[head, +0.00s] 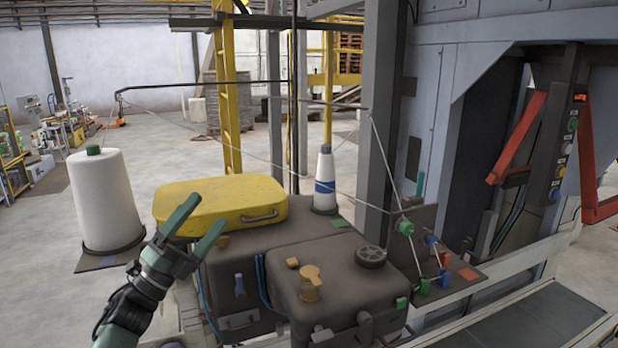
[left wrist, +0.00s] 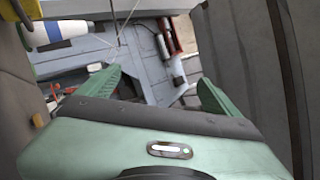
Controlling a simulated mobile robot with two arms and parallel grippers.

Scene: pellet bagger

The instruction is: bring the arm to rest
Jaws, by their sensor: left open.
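My left gripper (head: 200,222) has green fingers spread apart with nothing between them. In the head view it is raised in front of the yellow case (head: 221,203), overlapping its left part in the picture; I cannot tell how far apart they are. In the left wrist view the two green fingers (left wrist: 158,92) also stand wide apart and empty. My right gripper is in neither view.
A dark machine housing (head: 335,262) carries a yellow knob (head: 310,283) and a black wheel. A white cone with a blue band (head: 325,180) stands behind it. A large white thread spool (head: 104,200) stands left. Thread runs to green and blue guides.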

